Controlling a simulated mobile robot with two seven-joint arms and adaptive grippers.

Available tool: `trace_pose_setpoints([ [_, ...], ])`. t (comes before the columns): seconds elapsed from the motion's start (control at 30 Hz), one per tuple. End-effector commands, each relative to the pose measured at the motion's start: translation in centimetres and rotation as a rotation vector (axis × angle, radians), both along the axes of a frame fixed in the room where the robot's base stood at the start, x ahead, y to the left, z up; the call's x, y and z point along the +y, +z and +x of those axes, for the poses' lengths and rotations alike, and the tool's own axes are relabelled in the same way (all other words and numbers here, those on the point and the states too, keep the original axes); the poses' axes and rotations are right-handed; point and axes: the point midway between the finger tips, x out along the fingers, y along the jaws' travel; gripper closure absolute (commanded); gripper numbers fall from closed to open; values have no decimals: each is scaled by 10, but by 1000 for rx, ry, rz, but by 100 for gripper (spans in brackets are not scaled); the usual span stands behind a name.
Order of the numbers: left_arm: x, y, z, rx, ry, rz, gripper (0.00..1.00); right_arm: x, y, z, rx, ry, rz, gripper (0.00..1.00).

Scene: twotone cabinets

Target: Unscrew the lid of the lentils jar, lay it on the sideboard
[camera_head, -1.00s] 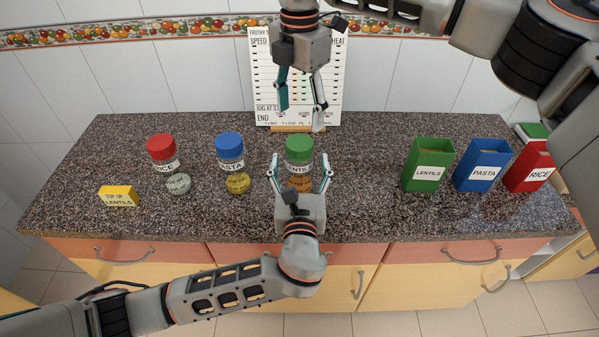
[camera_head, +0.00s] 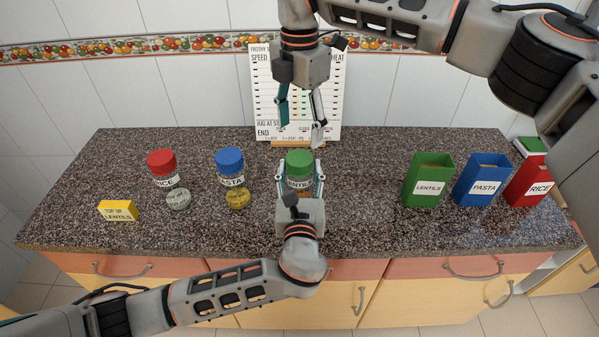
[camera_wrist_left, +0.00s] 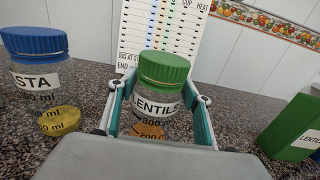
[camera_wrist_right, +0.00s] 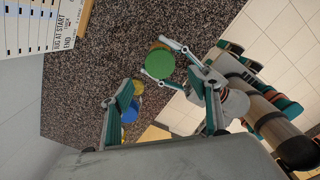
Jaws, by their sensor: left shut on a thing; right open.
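The lentils jar (camera_head: 299,184) stands upright on the granite-topped sideboard (camera_head: 350,225), with its green lid (camera_head: 299,160) on top. In the left wrist view the jar (camera_wrist_left: 155,108) shows its LENTILS label and the green lid (camera_wrist_left: 164,70). My left gripper (camera_head: 299,178) is shut on the jar's body, a finger on each side, below the lid. My right gripper (camera_head: 301,128) is open and empty, pointing down above and behind the jar. In the right wrist view the green lid (camera_wrist_right: 160,64) shows from above, beyond the open fingers.
A blue-lidded pasta jar (camera_head: 230,167) and a red-lidded rice jar (camera_head: 163,167) stand to the left, near a yellow TOP UP LENTILS card (camera_head: 118,211). Green (camera_head: 428,180), blue (camera_head: 481,180) and red (camera_head: 528,181) boxes stand right. A chart board (camera_head: 265,95) leans behind. Granite between jar and boxes is clear.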

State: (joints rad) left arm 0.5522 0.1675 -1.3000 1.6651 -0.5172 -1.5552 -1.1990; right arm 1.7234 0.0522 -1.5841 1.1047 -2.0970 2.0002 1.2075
Motion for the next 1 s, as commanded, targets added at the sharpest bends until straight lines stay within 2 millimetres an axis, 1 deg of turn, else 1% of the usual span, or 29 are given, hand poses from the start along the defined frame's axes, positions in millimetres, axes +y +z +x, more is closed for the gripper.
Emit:
trace_pose_setpoints([
  [0.13, 0, 0, 0, 0, 0, 0, 100, 1, -1, 0, 1, -141, 0, 39],
  [0.4, 0, 0, 0, 0, 1, 0, 100, 1, -1, 0, 1, -543, -1, 39],
  [0.5, 0, 0, 0, 0, 1, 0, 100, 1, 0, 0, 1, -652, 0, 39],
  [0.67, 0, 0, 0, 0, 1, 0, 100, 1, -2, 0, 1, -745, -1, 39],
  [0.77, 0, 0, 0, 0, 1, 0, 100, 0, -8, 0, 2, -759, -2, 39],
  [1.0, 0, 0, 0, 0, 1, 0, 100, 0, -42, 0, 2, -759, -2, 39],
])
